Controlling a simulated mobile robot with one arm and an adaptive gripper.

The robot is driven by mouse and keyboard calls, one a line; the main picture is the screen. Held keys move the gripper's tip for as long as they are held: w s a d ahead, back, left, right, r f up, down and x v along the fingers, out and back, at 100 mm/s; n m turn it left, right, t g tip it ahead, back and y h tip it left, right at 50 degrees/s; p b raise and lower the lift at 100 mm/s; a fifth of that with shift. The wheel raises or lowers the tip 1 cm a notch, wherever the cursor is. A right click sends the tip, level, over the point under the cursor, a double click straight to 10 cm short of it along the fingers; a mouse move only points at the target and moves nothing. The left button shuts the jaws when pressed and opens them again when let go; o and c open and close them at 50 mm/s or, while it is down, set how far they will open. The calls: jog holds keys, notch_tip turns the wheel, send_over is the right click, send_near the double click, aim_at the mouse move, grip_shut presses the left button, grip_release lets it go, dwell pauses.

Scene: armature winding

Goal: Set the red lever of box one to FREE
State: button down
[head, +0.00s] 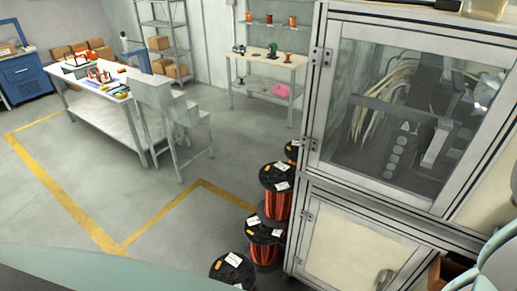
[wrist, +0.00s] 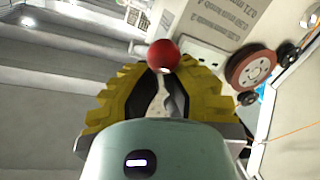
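A red ball knob (wrist: 163,54) shows in the wrist view at the tip end of my gripper (wrist: 165,68). The two yellow ribbed fingers stand on either side of a narrow dark gap, with the knob at its far end. Whether the fingers touch the knob is not clear. A pale box-like part (wrist: 202,54) lies just right of the knob. The lever's FREE marking and its present setting cannot be read. In the head view neither the red lever nor my gripper can be made out.
A pale panel with upside-down print (wrist: 218,15) and a reddish wheel (wrist: 250,68) lie right of the fingers. In the head view, a glazed cabinet (head: 318,150) stands at right beside copper wire spools (head: 277,207). A workbench (head: 75,93) stands left; the floor between is clear.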

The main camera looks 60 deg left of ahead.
jog(key=shift+w+f+t+h+b, duration=0.15)
jog(key=shift+f+t+h+b, duration=0.4)
jog(key=shift+b, duration=2.7)
jog(key=h+b, duration=0.1)
jog(key=b, duration=0.2)
jog(key=shift+f+n, duration=0.25)
jog(key=shift+n, duration=0.05)
jog(key=shift+r, duration=0.1)
jog(key=shift+r, duration=0.15)
jog(key=shift+r, duration=0.1)
jog(key=s+a+r+b, duration=0.1)
jog(key=s+a+r, duration=0.2)
jog(key=a, duration=0.5)
jog(key=shift+r+b, duration=0.3)
jog(key=shift+r, duration=0.15)
